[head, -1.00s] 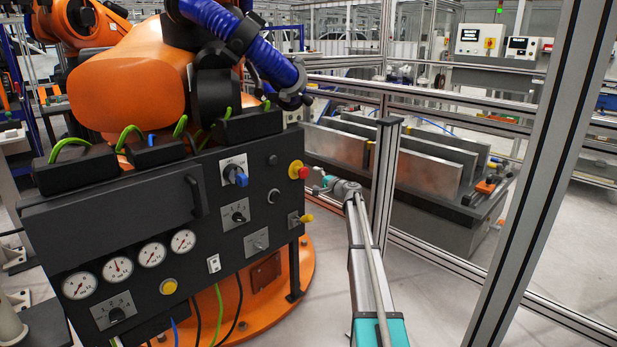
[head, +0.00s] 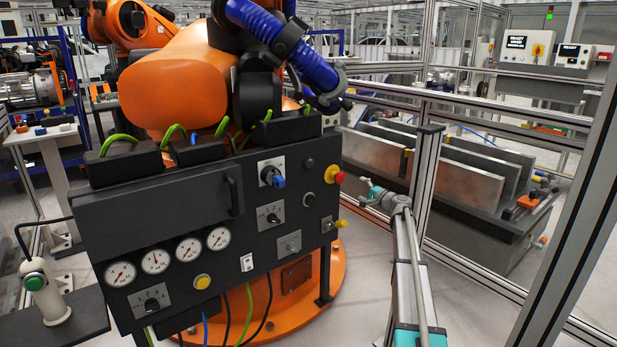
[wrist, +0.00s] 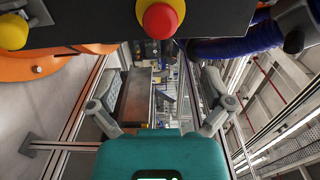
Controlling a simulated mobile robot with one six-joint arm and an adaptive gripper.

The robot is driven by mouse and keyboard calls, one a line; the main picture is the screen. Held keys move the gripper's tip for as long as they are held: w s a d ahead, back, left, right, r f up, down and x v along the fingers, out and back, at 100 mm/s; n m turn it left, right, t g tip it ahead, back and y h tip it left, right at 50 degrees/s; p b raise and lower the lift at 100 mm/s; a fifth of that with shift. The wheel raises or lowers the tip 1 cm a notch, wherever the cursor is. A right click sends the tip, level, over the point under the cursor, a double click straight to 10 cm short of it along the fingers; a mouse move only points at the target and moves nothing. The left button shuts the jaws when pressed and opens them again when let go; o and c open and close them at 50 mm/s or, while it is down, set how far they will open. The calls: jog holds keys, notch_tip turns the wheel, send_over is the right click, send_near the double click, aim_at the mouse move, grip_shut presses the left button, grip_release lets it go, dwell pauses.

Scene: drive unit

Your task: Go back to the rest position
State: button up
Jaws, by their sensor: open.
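My gripper (head: 372,191) is at the end of my arm, just right of the black control panel (head: 188,235) in the head view. Its fingers are spread apart and empty in the wrist view (wrist: 162,105). The red emergency-stop button with a yellow collar (head: 338,175) is on the panel's right edge, to the left of my gripper and apart from it. It also shows at the top of the wrist view (wrist: 160,20), above the gripper. A yellow knob (head: 341,224) sits lower on the panel edge; it shows at the upper left in the wrist view (wrist: 12,32).
The orange robot (head: 185,80) with a blue hose (head: 285,45) stands behind the panel. A metal frame post (head: 425,170) rises close behind my arm. Metal plates (head: 455,178) stand on a dark bench beyond the fence.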

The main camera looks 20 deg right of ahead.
jog(key=s+a+f+n+g, duration=0.35)
jog(key=s+a, duration=0.25)
jog(key=a, duration=0.4)
jog(key=s+a+f+n+g+y, duration=0.1)
jog(key=s+a+f+n+g, duration=0.2)
jog(key=s+a+f, duration=0.5)
jog(key=s+a+f+n+g, duration=0.1)
jog(key=s+a+n+g, duration=0.3)
jog(key=a, duration=0.8)
jog(key=s+a+f+n+g+h, duration=0.1)
jog(key=s+a+f+g+h, duration=0.1)
jog(key=s, duration=0.7)
jog(key=s+a+f+n+g+h, duration=0.1)
jog(key=s+a+f+g+h, duration=0.15)
jog(key=s, duration=0.65)
jog(key=s+a+f+n+g+h, duration=0.2)
jog(key=s+h, duration=0.1)
jog(key=s, duration=0.6)
notch_tip(320, 180, up, 31)
jog(key=p, duration=3)
jog(key=shift+w+d+f, duration=0.15)
jog(key=shift+w+f, duration=0.05)
jog(key=shift+m, duration=0.25)
